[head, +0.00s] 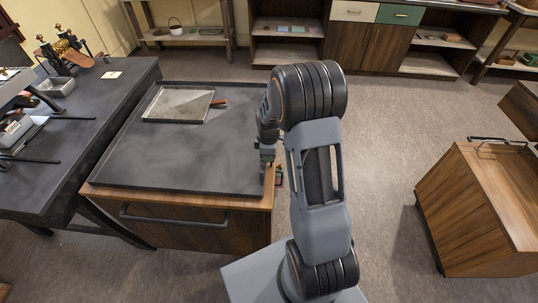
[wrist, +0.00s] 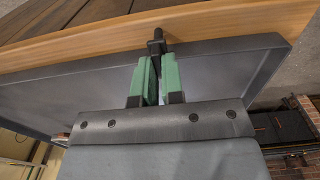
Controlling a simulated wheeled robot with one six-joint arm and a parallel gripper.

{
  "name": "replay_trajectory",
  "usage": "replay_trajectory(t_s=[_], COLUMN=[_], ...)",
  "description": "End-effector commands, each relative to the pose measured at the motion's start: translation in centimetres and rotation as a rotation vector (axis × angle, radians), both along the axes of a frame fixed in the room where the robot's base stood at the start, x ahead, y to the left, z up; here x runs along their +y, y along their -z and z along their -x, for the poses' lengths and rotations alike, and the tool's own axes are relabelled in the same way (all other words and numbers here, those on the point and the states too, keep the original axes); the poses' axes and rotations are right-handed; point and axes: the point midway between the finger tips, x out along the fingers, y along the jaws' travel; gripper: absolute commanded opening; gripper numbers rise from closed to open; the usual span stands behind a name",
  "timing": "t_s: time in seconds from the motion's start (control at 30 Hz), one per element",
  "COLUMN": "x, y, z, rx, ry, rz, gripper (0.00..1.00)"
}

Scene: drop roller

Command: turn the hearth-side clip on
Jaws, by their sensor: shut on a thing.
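My gripper (head: 266,156) is at the right edge of the dark tray top (head: 190,160) on a wooden cart. In the wrist view its two green jaws (wrist: 156,76) are shut on a small black clip (wrist: 157,46). The clip stands at the rim of the dark tray, next to the wooden edge of the cart (wrist: 90,42). The jaws hide the clip's lower part, and I cannot tell its setting. In the head view my arm hides the clip.
A flat metal tray (head: 178,104) with a reddish-brown handle lies on the dark top. A dark workbench (head: 75,125) with tools stands at left. A wooden cabinet (head: 480,205) stands at right. The floor between my arm and that cabinet is clear. Shelves line the back.

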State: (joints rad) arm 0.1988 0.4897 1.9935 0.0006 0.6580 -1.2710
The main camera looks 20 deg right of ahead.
Motion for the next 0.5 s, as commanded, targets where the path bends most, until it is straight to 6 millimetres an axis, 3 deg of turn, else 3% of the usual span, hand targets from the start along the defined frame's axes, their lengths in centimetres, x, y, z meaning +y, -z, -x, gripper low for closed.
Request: replay_trajectory(t_s=[0.1, 0.13, 0.37, 0.5], x=[0.04, 0.04, 0.00, -0.03], y=[0.00, 0.00, 0.00, 0.01], z=[0.03, 0.03, 0.02, 0.01], rx=[0.001, 0.001, 0.001, 0.000], ry=[-0.003, -0.003, -0.001, 0.000], rz=[0.000, 0.000, 0.000, 0.001], gripper=[0.00, 0.10, 0.32, 0.34])
